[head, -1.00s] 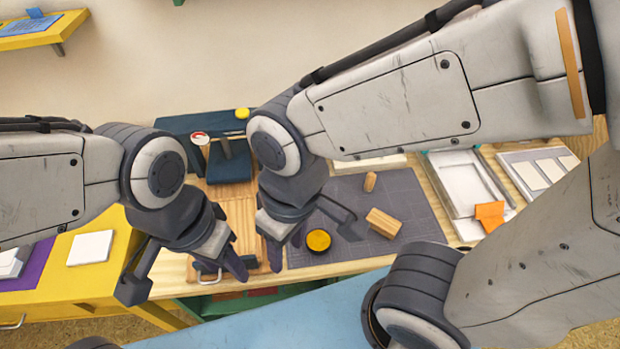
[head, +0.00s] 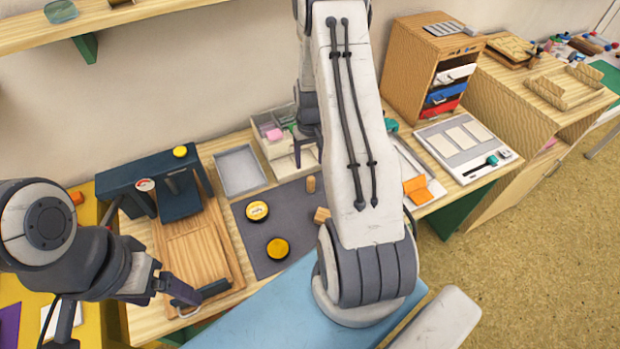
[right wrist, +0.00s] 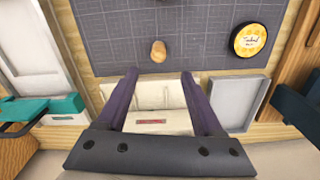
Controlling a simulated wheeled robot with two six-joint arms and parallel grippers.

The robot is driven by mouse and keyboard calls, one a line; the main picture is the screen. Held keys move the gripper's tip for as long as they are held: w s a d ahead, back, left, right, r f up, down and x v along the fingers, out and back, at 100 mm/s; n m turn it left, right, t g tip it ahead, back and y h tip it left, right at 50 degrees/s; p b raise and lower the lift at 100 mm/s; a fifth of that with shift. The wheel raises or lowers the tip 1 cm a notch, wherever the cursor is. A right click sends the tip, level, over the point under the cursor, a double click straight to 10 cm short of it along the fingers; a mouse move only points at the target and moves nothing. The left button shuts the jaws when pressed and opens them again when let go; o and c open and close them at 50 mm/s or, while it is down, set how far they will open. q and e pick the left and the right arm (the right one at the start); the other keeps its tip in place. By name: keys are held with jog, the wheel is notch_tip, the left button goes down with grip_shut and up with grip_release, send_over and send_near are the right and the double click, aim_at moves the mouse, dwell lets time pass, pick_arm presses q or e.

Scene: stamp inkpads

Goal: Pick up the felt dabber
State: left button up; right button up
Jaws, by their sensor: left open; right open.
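A small upright wooden peg, which I take for the felt dabber (head: 311,184), stands on the dark grey mat (head: 255,238) just left of my right arm. In the right wrist view the dabber (right wrist: 158,51) lies ahead of the fingertips, roughly midway between them and not held. My right gripper (right wrist: 158,75) is open and empty. In the head view it (head: 308,152) is partly hidden by my arm, over the back of the mat near the compartment box. My left gripper (head: 182,291) is open, low over the front of the wooden board.
A labelled yellow tin (head: 257,210) and a yellow round pad (head: 278,248) sit on the mat. A wooden block (head: 321,215) is partly behind my arm. A grey tray (head: 240,170) and compartment box (head: 272,135) stand behind. A dark press (head: 180,195) is left.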

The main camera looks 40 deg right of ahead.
aim_at(311, 178)
jog(key=f, duration=0.3)
jog(key=f+p, duration=0.1)
jog(key=f, duration=0.1)
jog(key=shift+s+d+f, duration=0.15)
jog(key=shift+d+f, duration=0.05)
jog(key=shift+d, duration=0.05)
jog(key=shift+a+f+p, duration=0.1)
jog(key=shift+f+p, duration=0.35)
jog(key=shift+f, duration=0.15)
notch_tip(311, 178, down, 3)
jog(key=shift+s+a+f+p, duration=0.1)
jog(key=shift+a+f+p, duration=0.05)
jog(key=shift+p, duration=0.45)
jog(key=shift+f, duration=0.45)
grip_shut()
